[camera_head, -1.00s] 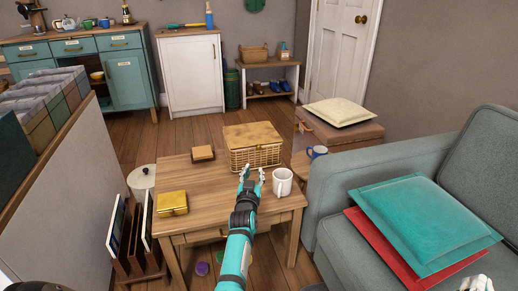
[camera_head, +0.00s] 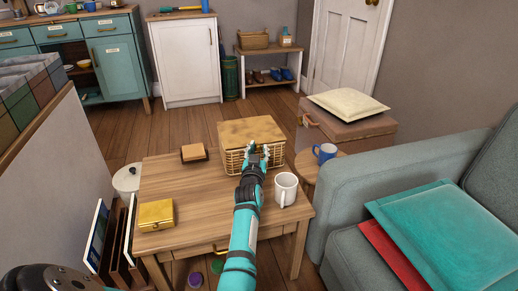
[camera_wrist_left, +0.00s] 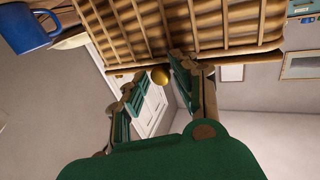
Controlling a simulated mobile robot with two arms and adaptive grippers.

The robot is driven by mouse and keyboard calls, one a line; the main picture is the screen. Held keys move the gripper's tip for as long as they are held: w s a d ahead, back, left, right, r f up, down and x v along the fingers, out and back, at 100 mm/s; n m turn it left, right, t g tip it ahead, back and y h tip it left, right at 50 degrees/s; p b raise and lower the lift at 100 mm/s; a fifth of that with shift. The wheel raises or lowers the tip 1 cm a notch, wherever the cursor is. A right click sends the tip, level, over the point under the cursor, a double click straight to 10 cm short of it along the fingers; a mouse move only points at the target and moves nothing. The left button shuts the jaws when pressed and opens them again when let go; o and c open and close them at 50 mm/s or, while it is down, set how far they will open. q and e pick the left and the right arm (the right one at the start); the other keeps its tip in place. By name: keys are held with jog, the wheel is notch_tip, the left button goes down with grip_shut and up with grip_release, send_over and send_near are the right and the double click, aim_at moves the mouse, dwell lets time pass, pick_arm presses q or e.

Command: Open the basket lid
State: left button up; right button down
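The wicker basket (camera_head: 235,162) stands on the wooden table, its flat tan lid (camera_head: 250,131) closed. My left gripper (camera_head: 258,153) is at the basket's front, near the lid's front edge. In the left wrist view, the basket's woven side (camera_wrist_left: 180,30) fills the top. The fingers of my left gripper (camera_wrist_left: 160,80) are spread below it, with a round gold knob (camera_wrist_left: 160,76) seen between them. I cannot tell whether the knob belongs to the basket or whether the fingers touch the wicker. My right gripper is out of view.
A white mug (camera_head: 286,188) stands just right of my left gripper on the table (camera_head: 195,222). A gold box (camera_head: 156,214) and a small brown block (camera_head: 194,152) lie to the left. A blue mug (camera_head: 325,152) and the grey sofa (camera_head: 350,190) are at the right.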

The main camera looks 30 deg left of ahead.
pick_arm(q)
jog(key=shift+s+r, duration=0.15)
jog(key=shift+s, duration=0.05)
grip_shut()
dwell(0.3)
